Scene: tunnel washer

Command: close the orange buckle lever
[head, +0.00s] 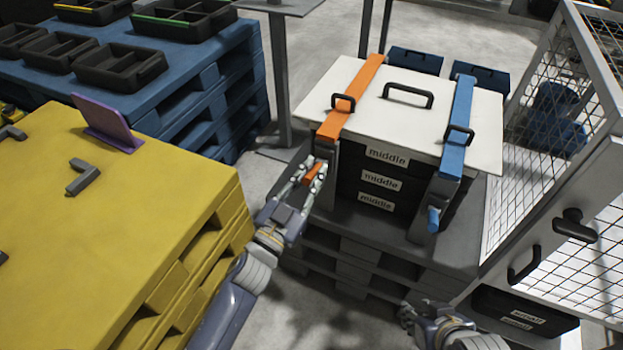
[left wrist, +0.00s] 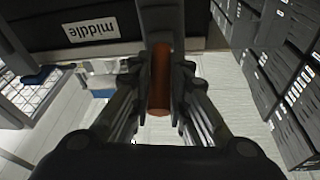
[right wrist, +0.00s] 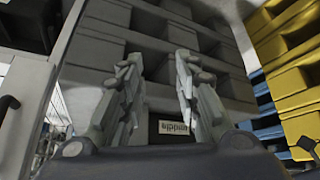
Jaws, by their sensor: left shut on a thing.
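An orange strap (head: 352,95) runs over the white lid (head: 375,110) of a stack of black crates labelled "middle" (head: 382,181). The orange buckle lever (head: 313,174) hangs at the strap's front end, by a grey bracket. My left gripper (head: 311,172) is shut around the lever; in the left wrist view the lever's orange-brown handle (left wrist: 159,85) lies between its fingers. The fingers hide part of the lever in the head view. My right gripper (head: 410,312) is low in front of the pallet; in the right wrist view (right wrist: 157,75) its fingers are apart and empty.
A blue strap (head: 457,110) with a blue lever (head: 433,219) is on the crates' right side. A mesh cage door (head: 560,130) stands at right. A yellow pallet (head: 90,200) is at left, with a blue pallet (head: 180,75) behind. Grey pallets (head: 380,255) carry the crates.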

